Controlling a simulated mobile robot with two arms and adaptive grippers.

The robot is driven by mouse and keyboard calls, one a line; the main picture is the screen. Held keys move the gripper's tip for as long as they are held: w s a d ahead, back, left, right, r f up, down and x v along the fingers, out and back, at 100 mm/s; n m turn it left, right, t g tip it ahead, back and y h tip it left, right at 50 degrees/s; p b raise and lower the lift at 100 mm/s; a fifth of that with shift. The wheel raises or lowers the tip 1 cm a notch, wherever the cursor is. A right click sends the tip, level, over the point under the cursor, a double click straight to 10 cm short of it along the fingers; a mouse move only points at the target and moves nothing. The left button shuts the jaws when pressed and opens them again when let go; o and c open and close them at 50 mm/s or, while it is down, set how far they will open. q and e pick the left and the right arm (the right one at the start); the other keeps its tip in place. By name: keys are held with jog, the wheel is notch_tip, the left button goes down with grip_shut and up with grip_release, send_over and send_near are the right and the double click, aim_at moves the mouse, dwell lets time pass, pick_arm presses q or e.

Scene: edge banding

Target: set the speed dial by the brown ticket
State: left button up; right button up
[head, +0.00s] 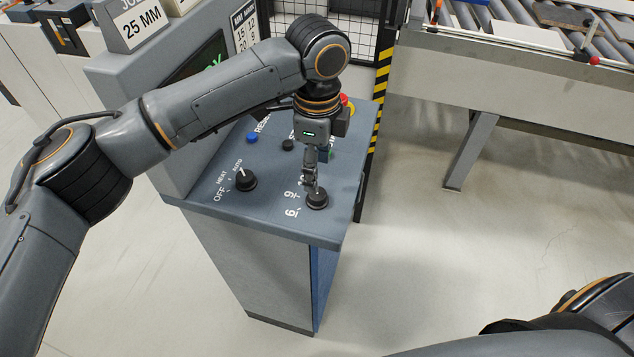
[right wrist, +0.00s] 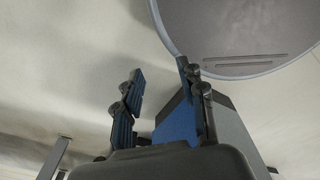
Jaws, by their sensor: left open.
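The speed dial (head: 317,199) is a black knob at the front right of the grey console top, with the numbers 6 and 9 printed to its left. My left gripper (head: 312,184) points down over this dial, jaws open, its fingertips at the knob's top. I cannot tell whether they touch it. The arm and gripper hide part of the dial's scale. A white job card (head: 141,22) reading 25 MM stands on the console. A chart (head: 244,29) of numbers is partly hidden behind my arm. I cannot make out a brown ticket. My right gripper (right wrist: 162,100) is open and empty.
A heat knob (head: 246,180) marked OFF and AUTO sits left of the speed dial. A blue button (head: 252,138), a black button (head: 288,145) and a partly hidden red button (head: 345,101) are behind. A roller conveyor (head: 510,65) stands at upper right. The floor right of the console is clear.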

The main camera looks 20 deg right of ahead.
aim_at(318, 193)
pick_arm(q)
notch_tip(318, 193, down, 6)
jog(key=shift+r+p, duration=0.15)
jog(key=shift+p, duration=0.4)
jog(key=shift+f, duration=0.55)
pick_arm(e)
jog(key=shift+w+r, duration=0.65)
jog(key=shift+r, duration=0.15)
pick_arm(q)
jog(key=c, duration=1.2)
jog(key=shift+o, duration=0.2)
jog(key=shift+r+n+p, duration=0.25)
jog(key=shift+n+p, duration=1.45)
jog(key=shift+p, duration=0.2)
jog(key=n+p, duration=0.2)
jog(key=n, duration=0.1)
jog(key=shift+p, duration=0.35)
jog(key=shift+f+n+p, duration=0.15)
jog(key=shift+n+p, duration=0.7)
jog(key=shift+n, duration=0.35)
pick_arm(e)
notch_tip(318, 193, up, 8)
jog(key=shift+s, duration=0.15)
jog(key=shift+r, duration=0.1)
